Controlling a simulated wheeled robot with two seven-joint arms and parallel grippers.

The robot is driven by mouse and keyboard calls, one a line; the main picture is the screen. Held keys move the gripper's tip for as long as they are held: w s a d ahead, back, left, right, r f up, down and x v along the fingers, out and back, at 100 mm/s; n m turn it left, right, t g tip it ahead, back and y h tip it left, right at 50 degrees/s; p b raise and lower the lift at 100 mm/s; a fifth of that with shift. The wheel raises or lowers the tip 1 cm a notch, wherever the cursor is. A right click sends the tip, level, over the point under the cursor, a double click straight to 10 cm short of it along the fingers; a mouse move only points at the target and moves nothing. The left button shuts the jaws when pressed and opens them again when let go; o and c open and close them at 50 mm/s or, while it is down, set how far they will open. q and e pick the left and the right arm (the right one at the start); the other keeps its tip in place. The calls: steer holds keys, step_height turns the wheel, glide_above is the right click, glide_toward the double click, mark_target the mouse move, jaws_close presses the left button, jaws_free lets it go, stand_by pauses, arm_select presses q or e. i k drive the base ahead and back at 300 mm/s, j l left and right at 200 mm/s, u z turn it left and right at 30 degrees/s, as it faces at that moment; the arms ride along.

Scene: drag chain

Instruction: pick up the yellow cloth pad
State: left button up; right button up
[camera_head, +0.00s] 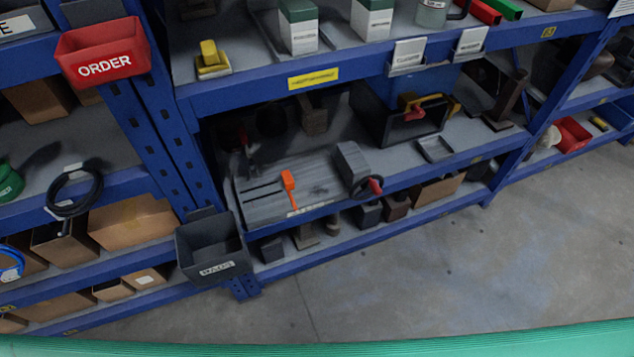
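A small yellow item (211,60) sits near the left end of the upper blue shelf. It looks like a low pad with a raised part, and I cannot tell for sure whether it is cloth. Another yellow and black item (435,101) lies on a dark bin on the middle shelf, partly in shadow. Neither of my grippers is in view.
Blue shelving (330,84) fills the view. A red ORDER bin (103,52) and a dark grey bin (212,248) hang on its posts. White-green boxes (298,26) stand right of the yellow item. Grey floor (420,275) is clear. A green edge (330,345) crosses the bottom.

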mark_target(213, 62)
steer(key=l+u, duration=0.25)
steer(key=l, duration=0.25)
steer(key=k+l+u, duration=0.1)
steer(key=l+u, duration=0.15)
steer(key=l, duration=0.2)
steer(key=k+l+u, duration=0.25)
steer(key=l, duration=0.2)
steer(key=i, duration=0.1)
